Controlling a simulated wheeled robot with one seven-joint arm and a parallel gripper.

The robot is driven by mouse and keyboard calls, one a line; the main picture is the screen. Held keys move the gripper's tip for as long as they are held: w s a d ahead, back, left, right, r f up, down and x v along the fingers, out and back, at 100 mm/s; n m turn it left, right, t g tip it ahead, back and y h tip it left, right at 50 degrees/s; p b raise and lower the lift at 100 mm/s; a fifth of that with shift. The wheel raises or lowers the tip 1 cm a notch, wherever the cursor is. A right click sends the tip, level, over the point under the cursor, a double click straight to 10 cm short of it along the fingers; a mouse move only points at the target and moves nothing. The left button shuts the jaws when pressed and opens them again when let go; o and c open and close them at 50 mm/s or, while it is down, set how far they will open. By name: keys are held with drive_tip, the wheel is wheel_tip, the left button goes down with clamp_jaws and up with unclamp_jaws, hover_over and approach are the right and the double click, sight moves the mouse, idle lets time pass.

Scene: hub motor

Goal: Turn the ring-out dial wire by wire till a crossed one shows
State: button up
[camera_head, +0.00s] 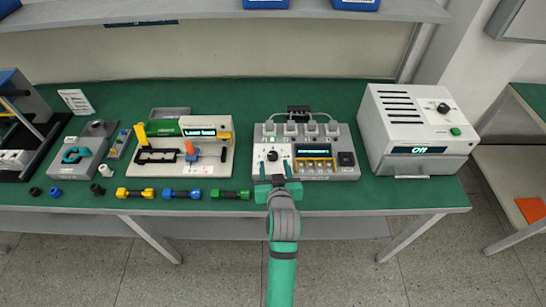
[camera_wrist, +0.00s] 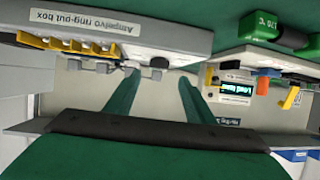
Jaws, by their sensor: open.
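The ring-out box (camera_head: 348,171) stands on the green bench, light grey, with a small display (camera_head: 313,153), a row of yellow levers (camera_head: 316,164) and a dial (camera_head: 272,156) on a white plate at its left. The display text is too small to read. In the wrist view the box (camera_wrist: 185,38) shows its name label at upper left. My gripper (camera_head: 275,169) is open and empty over the box's front left, its two green fingers either side of the dial as seen from the head. In the wrist view the fingers (camera_wrist: 158,98) stand well apart; I cannot tell whether they touch the dial.
A white oven-like unit (camera_head: 411,108) stands right of the box. A fixture with a lit display (camera_head: 198,132) stands to its left. Green (camera_head: 230,194), blue (camera_head: 182,194) and yellow (camera_head: 135,193) handled parts lie along the bench's front edge. A shelf (camera_head: 190,14) hangs above.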

sight(273, 155)
drive_tip(key=x, duration=0.5)
drive_tip(key=shift+w+d+f, duration=0.1)
drive_tip(key=shift+d, duration=0.1)
drive_tip(key=shift+w+a+f, duration=0.15)
drive_tip(key=shift+w+f, duration=0.1)
drive_tip(key=shift+w, duration=0.3)
drive_tip(key=shift+c, duration=0.7)
drive_tip(key=c, duration=0.9)
